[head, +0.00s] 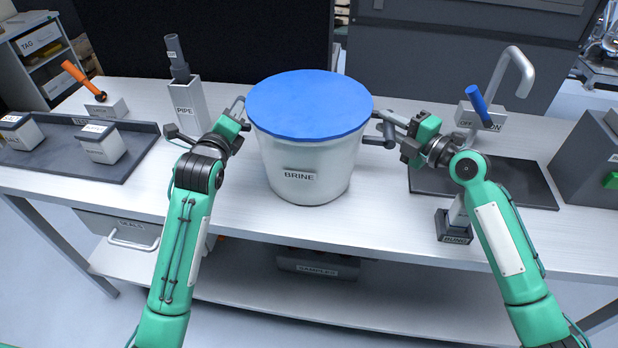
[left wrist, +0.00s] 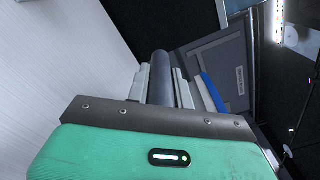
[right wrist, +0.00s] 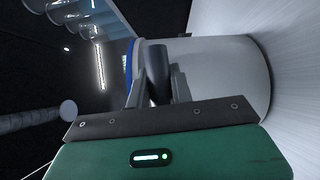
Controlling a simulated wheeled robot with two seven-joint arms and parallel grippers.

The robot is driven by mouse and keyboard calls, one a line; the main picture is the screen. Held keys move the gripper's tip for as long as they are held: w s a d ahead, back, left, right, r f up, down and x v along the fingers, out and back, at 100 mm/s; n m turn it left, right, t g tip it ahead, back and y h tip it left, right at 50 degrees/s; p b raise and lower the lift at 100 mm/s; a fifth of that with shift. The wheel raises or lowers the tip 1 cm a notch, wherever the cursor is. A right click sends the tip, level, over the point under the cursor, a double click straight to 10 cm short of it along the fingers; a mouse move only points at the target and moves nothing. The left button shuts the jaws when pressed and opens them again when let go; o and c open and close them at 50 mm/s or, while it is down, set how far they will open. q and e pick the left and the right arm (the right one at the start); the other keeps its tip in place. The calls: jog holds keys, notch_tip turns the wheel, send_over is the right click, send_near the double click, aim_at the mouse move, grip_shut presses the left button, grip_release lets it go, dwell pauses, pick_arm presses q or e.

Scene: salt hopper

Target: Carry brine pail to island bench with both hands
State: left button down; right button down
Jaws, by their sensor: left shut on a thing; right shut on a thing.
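The brine pail (head: 303,165) is a large white bucket with a blue lid and a BRINE label. It stands upright at the middle of the bench (head: 390,215) in the head view. My left gripper (head: 238,108) is at the pail's left side, shut on a grey handle bar, which also shows between the fingers in the left wrist view (left wrist: 161,75). My right gripper (head: 388,125) is at the right side, shut on the other handle (right wrist: 157,75). The pail's white wall (right wrist: 215,75) fills much of the right wrist view. Whether its base touches the bench is hard to tell.
A PIPE holder (head: 188,105) stands left of the pail. A dark tray (head: 75,150) with white blocks lies further left. On the right are a dark mat (head: 525,185), a tap (head: 510,70) and a grey box (head: 590,160).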

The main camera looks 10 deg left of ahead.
pick_arm(q)
jog(key=shift+s+a+f+b, duration=0.15)
jog(key=shift+s+f+b, duration=0.15)
jog(key=shift+b, duration=0.35)
pick_arm(e)
jog(key=shift+s+f, duration=0.2)
jog(key=shift+f, duration=0.25)
pick_arm(q)
jog(key=c, duration=1.5)
grip_release()
jog(key=shift+f, duration=0.35)
pick_arm(e)
jog(key=c, duration=1.5)
grip_release()
jog(key=shift+s+f, duration=0.1)
jog(key=shift+f, duration=0.3)
pick_arm(q)
jog(key=shift+o, duration=1.3)
jog(key=shift+s+r, duration=0.1)
pick_arm(e)
jog(key=shift+o, duration=1.3)
jog(key=shift+s+a, duration=0.1)
jog(key=shift+s+d, duration=0.3)
pick_arm(q)
jog(key=s, duration=0.8)
jog(key=shift+a, duration=0.2)
pick_arm(e)
jog(key=v, duration=0.7)
jog(key=shift+r, duration=0.4)
